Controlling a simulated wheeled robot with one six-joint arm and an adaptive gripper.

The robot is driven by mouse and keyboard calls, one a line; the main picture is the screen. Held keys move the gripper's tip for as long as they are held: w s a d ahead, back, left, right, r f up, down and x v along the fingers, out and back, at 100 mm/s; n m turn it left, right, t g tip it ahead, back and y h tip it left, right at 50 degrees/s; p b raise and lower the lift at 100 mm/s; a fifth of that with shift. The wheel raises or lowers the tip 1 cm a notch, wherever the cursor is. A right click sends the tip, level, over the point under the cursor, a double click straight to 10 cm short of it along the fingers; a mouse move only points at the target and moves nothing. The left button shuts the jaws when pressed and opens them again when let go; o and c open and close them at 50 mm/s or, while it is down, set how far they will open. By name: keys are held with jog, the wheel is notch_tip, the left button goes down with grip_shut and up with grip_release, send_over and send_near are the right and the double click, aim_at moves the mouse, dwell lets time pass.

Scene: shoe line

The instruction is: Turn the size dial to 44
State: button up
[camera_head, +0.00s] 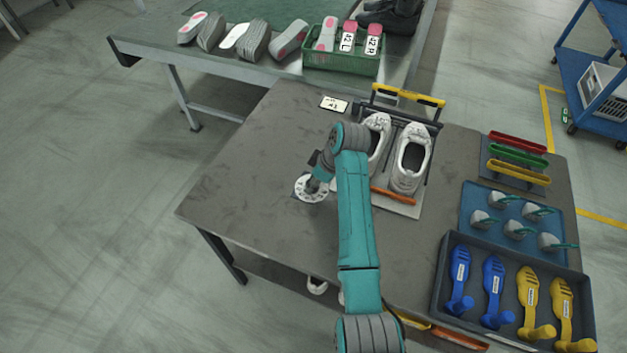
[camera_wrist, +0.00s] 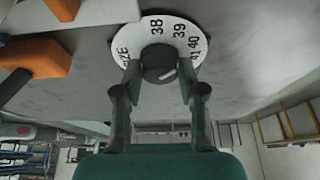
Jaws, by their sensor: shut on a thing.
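The size dial is a white disc (camera_head: 307,194) lying on the grey table, left of the shoes. In the wrist view its white face (camera_wrist: 205,50) shows the numbers 38, 39, 40 and part of 41, and letters at the left. The dark knob (camera_wrist: 158,62) stands at the disc's middle, with a pale mark on its lower right. My gripper (camera_wrist: 160,78) has its two fingers on either side of the knob, shut on it. In the head view my gripper (camera_head: 315,184) is over the dial and hides part of it. The number 44 is not visible.
White shoes (camera_head: 410,158) stand on a rack right of my arm. A card (camera_head: 334,104) lies behind the dial. Blue and yellow shoe forms fill a tray (camera_head: 440,290) at the right. An orange object (camera_wrist: 38,57) is near the dial. The table left of the dial is clear.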

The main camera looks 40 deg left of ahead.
jog(key=m+t, duration=0.1)
jog(key=m, duration=0.2)
jog(key=m+t, duration=0.1)
jog(key=m, duration=0.3)
jog(key=shift+s+t, duration=0.2)
jog(key=shift+t, duration=0.2)
jog(key=m+t+h, duration=0.1)
jog(key=m, duration=0.2)
jog(key=m+t, duration=0.1)
jog(key=m, duration=0.2)
jog(key=shift+s+a+m+h, duration=0.1)
jog(key=shift+a+m+h, duration=0.05)
jog(key=shift+m+h, duration=0.25)
jog(key=m+h, duration=0.1)
jog(key=m, duration=0.2)
jog(key=m+h, duration=0.1)
jog(key=m, duration=0.2)
jog(key=shift+a+t, duration=0.15)
jog(key=shift+t, duration=0.25)
jog(key=m+h, duration=0.1)
jog(key=m, duration=0.2)
jog(key=m+h, duration=0.1)
jog(key=m, duration=0.2)
jog(key=shift+m+g+h, duration=0.4)
jog(key=o, duration=1.1)
jog(key=shift+a, duration=0.1)
jog(key=shift+o, duration=0.2)
